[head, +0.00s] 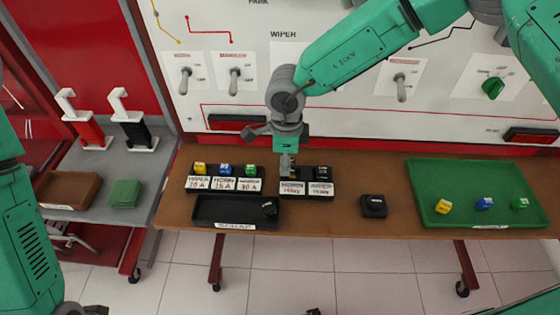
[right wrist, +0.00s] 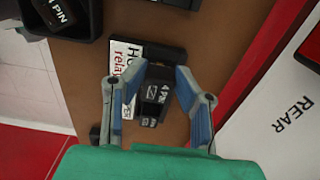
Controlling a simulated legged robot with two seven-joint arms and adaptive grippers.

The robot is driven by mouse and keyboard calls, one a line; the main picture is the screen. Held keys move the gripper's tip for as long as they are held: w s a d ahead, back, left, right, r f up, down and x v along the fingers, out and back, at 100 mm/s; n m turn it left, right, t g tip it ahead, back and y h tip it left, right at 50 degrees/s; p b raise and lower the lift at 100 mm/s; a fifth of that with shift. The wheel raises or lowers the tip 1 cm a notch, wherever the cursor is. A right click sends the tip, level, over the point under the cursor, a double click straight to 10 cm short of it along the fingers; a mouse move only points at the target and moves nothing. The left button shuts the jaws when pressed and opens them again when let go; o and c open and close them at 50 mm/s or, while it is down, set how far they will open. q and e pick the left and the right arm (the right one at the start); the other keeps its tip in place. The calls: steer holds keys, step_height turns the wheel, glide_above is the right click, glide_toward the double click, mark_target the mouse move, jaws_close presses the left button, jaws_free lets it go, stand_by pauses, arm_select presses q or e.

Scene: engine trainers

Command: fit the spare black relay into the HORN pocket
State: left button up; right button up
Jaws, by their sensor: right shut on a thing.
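My right gripper (head: 288,163) points down over the HORN pocket of the black relay holder (head: 307,173). In the right wrist view its two fingers (right wrist: 156,84) are shut on a black relay (right wrist: 154,97) marked 4 PIN. The relay is at the HORN label (right wrist: 122,68); I cannot tell whether it is seated or just above the pocket. The WIPER pocket beside it holds a black relay (head: 322,173). Another black relay (head: 268,208) lies in the black tray (head: 215,212), also seen in the right wrist view. Of my left arm only links show at the left edge.
A fuse holder (head: 224,186) with yellow, blue and green fuses stands left of the relay holder. A black block (head: 373,206) sits to the right. A green tray (head: 478,215) holds three fuses. The white switch panel (head: 340,110) rises behind the table.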

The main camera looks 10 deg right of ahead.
steer(key=shift+d, duration=0.4)
steer(key=shift+a, duration=0.35)
steer(key=shift+d+f+p, duration=0.25)
steer(key=shift+d+p, duration=0.2)
steer(key=shift+d, duration=0.75)
steer(key=shift+a, duration=0.45)
arm_select(q)
steer(key=shift+a+r, duration=0.35)
steer(key=shift+r, duration=0.05)
steer(key=shift+d, duration=0.1)
arm_select(e)
steer(key=shift+d, duration=0.1)
arm_select(q)
steer(key=shift+d+r, duration=0.1)
steer(key=shift+d, duration=0.2)
arm_select(e)
steer(key=shift+d+f, duration=0.2)
steer(key=shift+f, duration=0.1)
steer(key=shift+f, duration=0.1)
